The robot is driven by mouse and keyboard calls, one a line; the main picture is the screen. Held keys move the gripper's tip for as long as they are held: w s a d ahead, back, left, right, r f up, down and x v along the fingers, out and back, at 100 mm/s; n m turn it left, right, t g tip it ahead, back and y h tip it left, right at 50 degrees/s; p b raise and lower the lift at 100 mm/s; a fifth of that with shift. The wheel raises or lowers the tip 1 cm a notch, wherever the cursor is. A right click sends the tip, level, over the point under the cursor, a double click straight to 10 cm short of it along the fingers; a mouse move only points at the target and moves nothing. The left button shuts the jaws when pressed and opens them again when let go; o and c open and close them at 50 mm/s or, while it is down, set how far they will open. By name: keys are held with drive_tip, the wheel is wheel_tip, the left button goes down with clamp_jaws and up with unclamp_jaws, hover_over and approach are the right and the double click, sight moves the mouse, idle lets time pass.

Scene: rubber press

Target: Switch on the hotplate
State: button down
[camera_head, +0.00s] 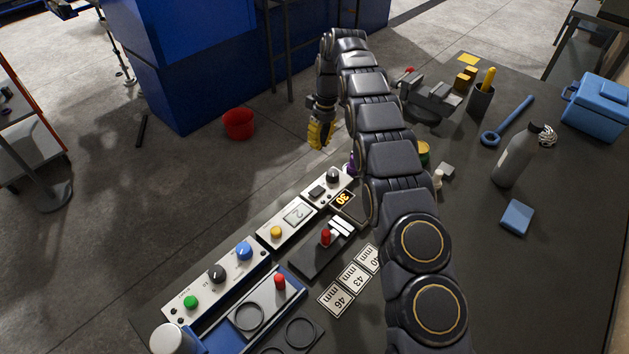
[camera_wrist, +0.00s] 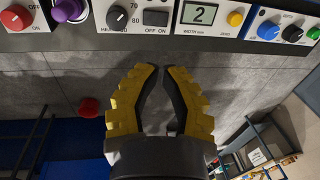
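A white panel (camera_head: 328,186) with a black knob (camera_head: 333,175) and a black rocker switch (camera_head: 317,191) stands at the bench's far edge. A lit display reading 30 (camera_head: 344,199) is beside it; this looks like the hotplate, partly hidden by my arm. In the wrist view, the knob (camera_wrist: 117,18) has marks 70 and 80, and the rocker switch (camera_wrist: 156,18) is labelled OFF ON. Which side is pressed is unclear. My gripper (camera_head: 317,146) is beyond the bench edge, apart from the panel. Its yellow fingers (camera_wrist: 162,68) are nearly together at the tips, with nothing between them.
A panel reading 2 (camera_wrist: 199,14) with a yellow button is beside the switch. A red knob (camera_wrist: 17,17) and purple knob (camera_wrist: 68,10) are on the other side. Number tiles (camera_head: 353,276) and a red-handled lever (camera_head: 326,236) lie near.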

sight(313, 191)
idle(0.3)
drive_tip(key=f, duration=0.4)
drive_tip(key=s+a+f, duration=0.1)
drive_tip(key=f, duration=0.8)
drive_tip(key=shift+s+a+f, duration=0.25)
drive_tip(key=shift+a+f, duration=0.05)
drive_tip(key=shift+f, duration=0.05)
